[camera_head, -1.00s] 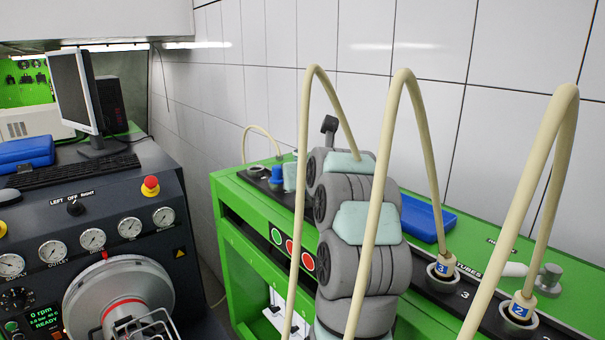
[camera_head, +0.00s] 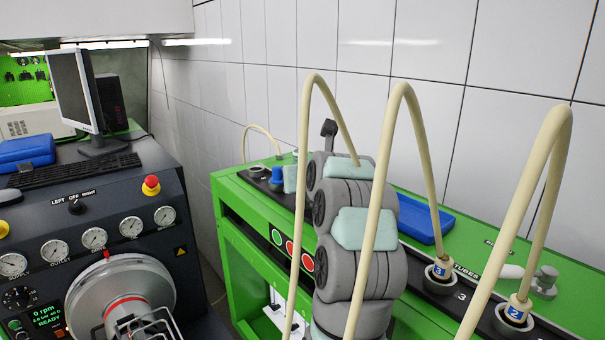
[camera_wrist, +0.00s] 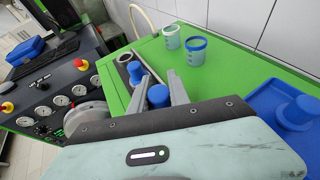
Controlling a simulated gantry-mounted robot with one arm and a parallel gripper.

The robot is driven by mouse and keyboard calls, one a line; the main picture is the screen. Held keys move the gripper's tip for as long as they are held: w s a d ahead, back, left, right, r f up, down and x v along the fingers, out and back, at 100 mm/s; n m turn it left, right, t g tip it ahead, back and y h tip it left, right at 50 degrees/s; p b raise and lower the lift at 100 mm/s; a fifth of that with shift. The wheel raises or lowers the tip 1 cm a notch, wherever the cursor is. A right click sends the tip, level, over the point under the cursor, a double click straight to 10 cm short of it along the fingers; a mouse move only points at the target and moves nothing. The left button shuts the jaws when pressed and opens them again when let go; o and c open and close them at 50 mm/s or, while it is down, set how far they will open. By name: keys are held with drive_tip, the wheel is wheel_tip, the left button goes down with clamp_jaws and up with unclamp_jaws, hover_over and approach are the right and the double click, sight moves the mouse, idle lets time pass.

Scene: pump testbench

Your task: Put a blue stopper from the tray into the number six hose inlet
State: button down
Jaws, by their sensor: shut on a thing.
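In the wrist view, my gripper (camera_wrist: 158,82) is shut on a blue stopper (camera_wrist: 158,97), which sits between its two grey fingers. Another blue stopper (camera_wrist: 134,70) shows just beyond, at the dark inlet rail (camera_wrist: 120,66). The blue tray (camera_wrist: 270,92) lies to the right on the green bench, with a blue stopper (camera_wrist: 298,110) standing in it. In the head view, an open inlet (camera_head: 258,170) is at the far end of the rail, beside a blue shape (camera_head: 277,176). My arm hides my gripper's fingers there. I see no number six label.
Cream hoses arch across the head view into inlets 3 (camera_head: 440,272) and 2 (camera_head: 514,318). The wall is close behind the bench. The green top between cups and tray is clear.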

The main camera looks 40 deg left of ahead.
drive_tip(key=shift+f, duration=0.15)
drive_tip(key=shift+f, duration=0.5)
idle(0.3)
drive_tip(key=shift+r+p, duration=0.15)
drive_tip(key=shift+p, duration=1.4)
drive_tip(key=shift+f, duration=0.45)
idle(0.5)
drive_tip(key=shift+r+p, duration=0.9)
drive_tip(key=shift+p, duration=0.45)
drive_tip(key=shift+f, duration=0.85)
idle(0.8)
drive_tip(key=shift+r, duration=0.2)
drive_tip(key=shift+r, duration=0.55)
